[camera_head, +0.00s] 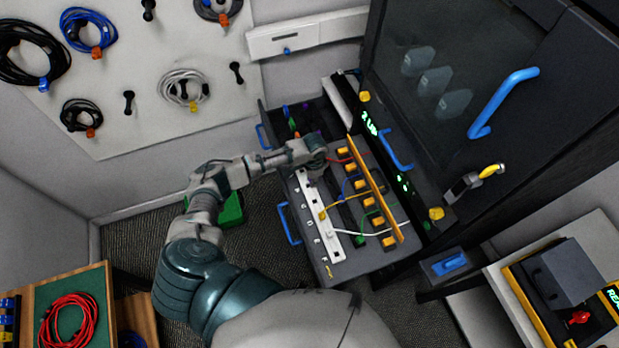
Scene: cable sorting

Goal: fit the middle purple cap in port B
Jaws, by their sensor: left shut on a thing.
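My left gripper (318,158) reaches in from the left, over the far end of the white lettered port strip (326,238) on the pulled-out dark tray (345,268). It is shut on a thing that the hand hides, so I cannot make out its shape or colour. The letters beside the strip are too small to read surely, and the hand covers the far ports, so I cannot pick out port B. Small purple (286,111) and green pieces show in a dark compartment behind the hand. I cannot tell which is the middle purple cap. My right gripper is not in view.
A yellow bar with several orange connectors (370,202) and coloured cables runs along the tray's right side. A dark cabinet (440,130) with blue handles stands right of it. A green bin (230,210) is on the floor left. Coiled cables hang on the wall board (140,60).

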